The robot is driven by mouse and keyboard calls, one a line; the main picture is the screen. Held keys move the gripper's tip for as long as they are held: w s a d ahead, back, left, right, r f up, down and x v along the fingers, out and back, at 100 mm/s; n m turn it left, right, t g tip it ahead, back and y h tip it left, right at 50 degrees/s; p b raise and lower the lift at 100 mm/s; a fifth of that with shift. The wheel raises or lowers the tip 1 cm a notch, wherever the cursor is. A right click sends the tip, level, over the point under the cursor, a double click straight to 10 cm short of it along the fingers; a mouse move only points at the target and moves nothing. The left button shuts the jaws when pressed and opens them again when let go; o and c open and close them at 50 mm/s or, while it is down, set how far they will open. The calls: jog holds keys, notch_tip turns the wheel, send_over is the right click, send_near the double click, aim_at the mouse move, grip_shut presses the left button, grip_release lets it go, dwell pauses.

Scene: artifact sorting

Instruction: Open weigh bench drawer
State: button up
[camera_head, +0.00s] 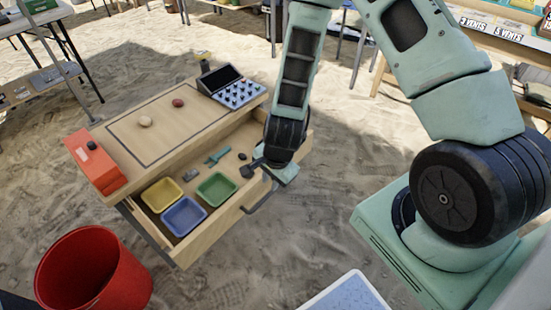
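The weigh bench (150,108) is a wooden table standing on sand. Its drawer (225,213) is pulled out toward the lower right and its inside shows. A dark bar handle (262,198) is on the drawer's front. My gripper (264,172) is over the drawer's front edge, just above the handle in the picture. I cannot tell whether it touches the drawer, or whether its fingers are open or shut. In the drawer are a yellow tray (161,194), a blue tray (184,216), a green tray (216,188) and a teal tool (217,157).
On the bench top are an orange-red box (95,163), two small round stones and a keypad device (238,94). A red bucket (90,275) stands at lower left. A pale blue panel (348,296) is at the bottom. Open sand lies right of the drawer.

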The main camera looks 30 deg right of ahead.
notch_tip(320, 180, up, 9)
jog(key=s+p, duration=0.1)
jog(key=p, duration=0.1)
jog(key=shift+s+d+r, duration=0.2)
jog(key=shift+s+d, duration=0.05)
jog(key=shift+s, duration=0.15)
jog(key=s+a+r+n+y+p, duration=0.1)
jog(key=s+a+r+n+p, duration=0.1)
jog(key=a+r+n, duration=0.4)
jog(key=s+a+r+n+y+p, duration=0.15)
jog(key=a+r+n, duration=0.25)
jog(key=r, duration=0.5)
jog(key=s+r+n+g+h+p, duration=0.2)
jog(key=s+r+n+p, duration=0.3)
jog(key=s+r+n, duration=0.6)
notch_tip(320, 180, up, 2)
jog(key=shift+s+a+r+n, duration=0.1)
jog(key=shift+s+a+n, duration=0.25)
jog(key=shift+n, duration=0.25)
jog(key=shift+h, duration=0.25)
